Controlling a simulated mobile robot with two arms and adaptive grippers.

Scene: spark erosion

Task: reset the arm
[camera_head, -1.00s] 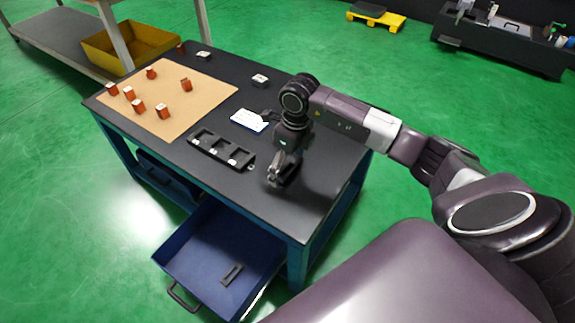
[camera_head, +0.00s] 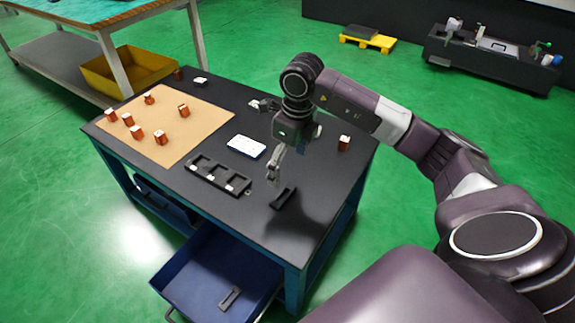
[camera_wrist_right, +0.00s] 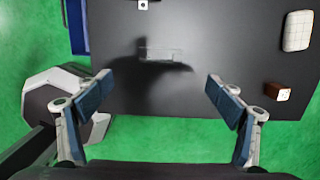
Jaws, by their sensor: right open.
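My right arm reaches in from the right over the black-topped table (camera_head: 255,210). Its gripper (camera_head: 274,167) points down above the table, and the wrist view shows its two fingers (camera_wrist_right: 170,92) wide apart with nothing between them. A small black holder-like piece (camera_head: 284,198) lies on the table below and slightly right of the gripper. In the wrist view the same dark piece (camera_wrist_right: 160,55) lies beyond the fingertips, in shadow and clear of them. My left gripper is not in view.
A black tray with compartments (camera_head: 205,182), a white card-like box (camera_head: 246,146) and a tan mat (camera_head: 180,100) with several red-brown blocks are on the table. Another block (camera_head: 344,144) stands near the right edge. A blue drawer (camera_head: 205,285) is open below.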

